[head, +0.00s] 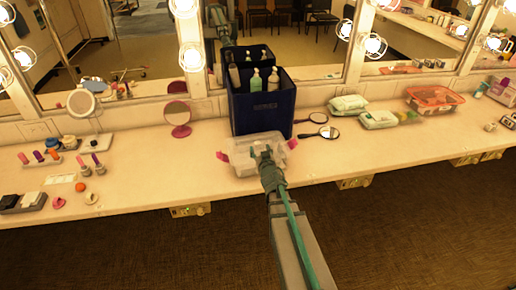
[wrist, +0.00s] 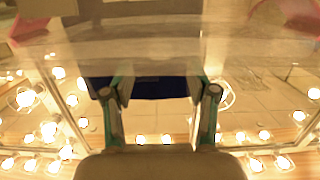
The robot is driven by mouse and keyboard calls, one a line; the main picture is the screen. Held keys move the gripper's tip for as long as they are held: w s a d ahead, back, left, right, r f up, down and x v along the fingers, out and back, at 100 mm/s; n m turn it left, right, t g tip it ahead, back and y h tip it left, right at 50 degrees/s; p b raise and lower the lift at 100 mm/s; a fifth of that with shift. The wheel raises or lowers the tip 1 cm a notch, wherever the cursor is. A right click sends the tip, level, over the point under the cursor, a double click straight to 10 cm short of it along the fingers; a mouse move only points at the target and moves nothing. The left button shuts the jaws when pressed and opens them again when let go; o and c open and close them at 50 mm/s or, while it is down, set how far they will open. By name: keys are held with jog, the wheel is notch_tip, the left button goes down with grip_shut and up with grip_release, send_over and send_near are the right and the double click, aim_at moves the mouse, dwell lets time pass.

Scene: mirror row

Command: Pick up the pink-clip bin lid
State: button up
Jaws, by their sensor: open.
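The pink-clip bin (head: 240,166) is clear and stands on the counter in front of the blue crate. Its translucent lid (head: 243,144) has a pink clip (head: 224,157) at the left and another (head: 292,143) at the right. In the wrist view the lid (wrist: 150,52) spans the top, with pink at both upper corners. My gripper (head: 263,152) is over the lid, covering part of it. In the wrist view my gripper (wrist: 161,93) is open, its fingers apart with nothing seen held between them. Whether the fingertips touch the lid I cannot tell.
The tall blue crate (head: 262,108) holding bottles stands directly behind the bin. A pink round mirror (head: 177,116) is left of it; dark hand mirrors (head: 327,132) and green-white packs (head: 378,120) are right. Bulb-lit mirrors line the wall.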

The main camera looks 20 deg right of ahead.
aim_at(258, 144)
jog(key=shift+p+x, duration=0.9)
jog(key=shift+x, duration=2.05)
jog(key=shift+s+r, duration=0.1)
jog(key=shift+r, duration=0.05)
grip_shut()
